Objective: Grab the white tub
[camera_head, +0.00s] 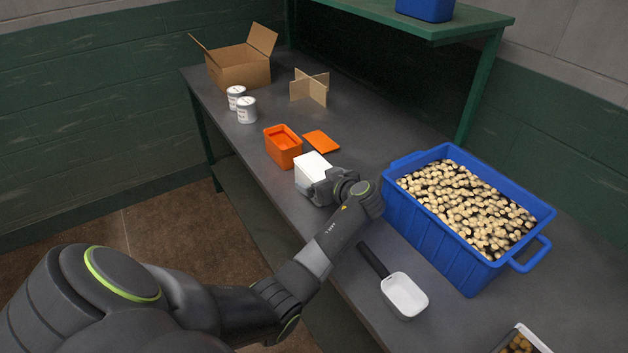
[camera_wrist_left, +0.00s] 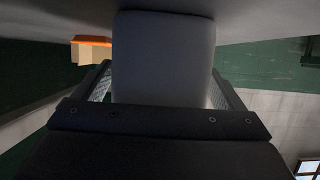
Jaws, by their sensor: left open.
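The white tub (camera_head: 312,168) stands on the dark grey table, just right of the orange tub (camera_head: 283,146). My left gripper (camera_head: 318,187) is at the tub's near side and hides part of it. In the left wrist view the tub (camera_wrist_left: 163,55) fills the space between the two fingers of my left gripper (camera_wrist_left: 162,88). The fingers are open, one on each side of it. I cannot tell whether either finger touches the tub. My right gripper is not in view.
A blue crate (camera_head: 400,213) full of small round tan pieces stands right of my left wrist. A white scoop (camera_head: 404,296) lies in front of it. An orange lid (camera_head: 321,141), white cans (camera_head: 246,110), cardboard divider (camera_head: 309,88) and open box (camera_head: 240,68) stand farther back.

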